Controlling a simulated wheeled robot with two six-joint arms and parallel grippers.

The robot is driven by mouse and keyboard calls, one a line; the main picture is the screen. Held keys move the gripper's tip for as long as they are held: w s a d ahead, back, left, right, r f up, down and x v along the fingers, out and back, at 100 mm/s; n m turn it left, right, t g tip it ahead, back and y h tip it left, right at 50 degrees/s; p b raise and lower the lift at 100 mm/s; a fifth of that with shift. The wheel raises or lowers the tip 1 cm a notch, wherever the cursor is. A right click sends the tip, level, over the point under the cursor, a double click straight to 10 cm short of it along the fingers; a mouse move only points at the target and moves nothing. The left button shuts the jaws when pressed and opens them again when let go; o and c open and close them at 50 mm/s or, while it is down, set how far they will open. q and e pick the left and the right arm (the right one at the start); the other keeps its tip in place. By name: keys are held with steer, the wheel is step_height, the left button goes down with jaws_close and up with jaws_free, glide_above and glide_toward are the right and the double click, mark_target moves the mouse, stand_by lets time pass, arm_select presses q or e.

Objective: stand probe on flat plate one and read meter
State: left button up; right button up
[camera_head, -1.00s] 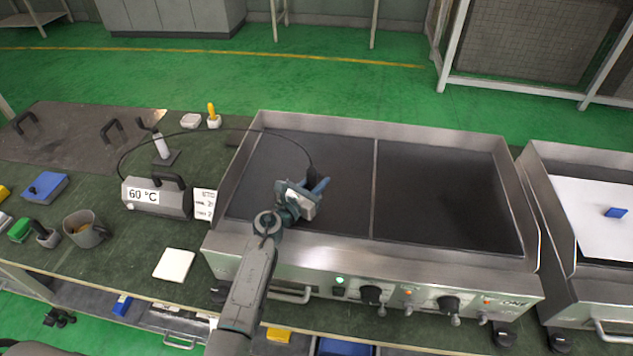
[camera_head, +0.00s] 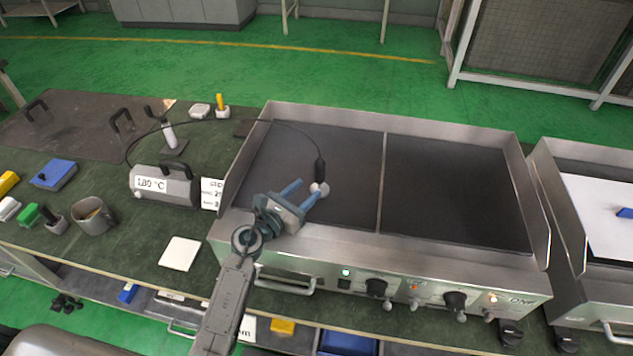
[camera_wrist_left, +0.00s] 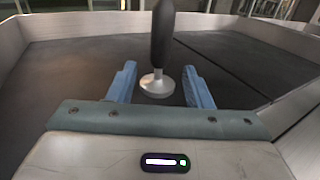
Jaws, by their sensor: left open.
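The probe has a black handle (camera_head: 320,170) and a round metal foot (camera_wrist_left: 157,84). It stands upright on the left dark flat plate (camera_head: 275,160) of the griddle, with its cable running back to the meter. My left gripper (camera_head: 305,192) is open just in front of the probe; in the left wrist view its blue fingers (camera_wrist_left: 160,88) lie to either side of the foot, apart from it. The grey meter (camera_head: 165,187) stands left of the griddle, and its display (camera_head: 151,184) appears to read 180 °C. My right gripper is not in view.
The right plate (camera_head: 450,190) is bare. A white card (camera_head: 212,193) stands beside the meter, and a pale square pad (camera_head: 180,253) lies in front. A mug (camera_head: 93,216) and a blue block (camera_head: 54,173) are further left. Knobs (camera_head: 376,287) line the griddle front.

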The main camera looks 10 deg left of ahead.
arm_select(q)
steer(key=shift+v, duration=1.6)
